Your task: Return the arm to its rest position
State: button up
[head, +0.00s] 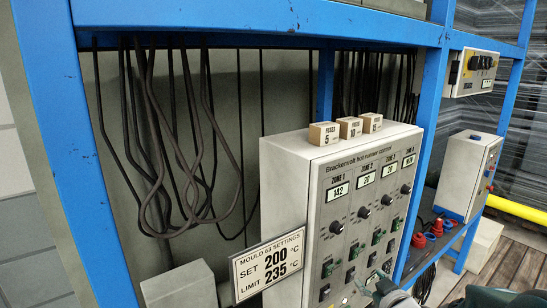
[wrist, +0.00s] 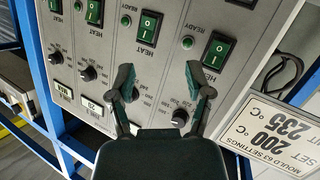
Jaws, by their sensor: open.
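My gripper (wrist: 159,82) is open and empty in the wrist view, its two dark green fingers spread in front of the control box. In the head view only a tip of my gripper and part of my arm show at the bottom right, by the box's lower edge. The grey hot runner control box (head: 285,160) has zone displays, black knobs and green switches. In the wrist view its panel (wrist: 175,20) appears upside down, with a green switch (wrist: 217,50) near the right finger and a knob (wrist: 180,117) below it. Whether a finger touches the panel I cannot tell.
A settings sign (head: 269,262) reading 200 and 235 °C stands at the box's left. Small fuse boxes (head: 350,127) sit on top. Blue rack posts (head: 424,150) frame the box, and black cables (head: 190,150) hang behind. Another grey box (head: 470,175) stands at the right.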

jog(key=s+a+r+m+g+h, duration=0.1)
jog(key=s+a+r+m+g, duration=0.1)
jog(key=s, duration=0.6)
jog(key=s+a+r+m+g, duration=0.1)
jog(key=s+a+r+g, duration=0.1)
jog(key=s, duration=0.6)
jog(key=s+a+r+m+g+h, duration=0.1)
jog(key=s+a+r+m+g, duration=0.1)
jog(key=s+g, duration=0.3)
jog(key=s+a, duration=0.1)
jog(key=s, duration=0.2)
jog(key=shift+s+a+m+h, duration=0.15)
jog(key=shift+s+m+h, duration=0.1)
jog(key=shift+m+h, duration=0.05)
jog(key=shift+r, duration=0.1)
jog(key=shift+c, duration=0.3)
dwell(0.4)
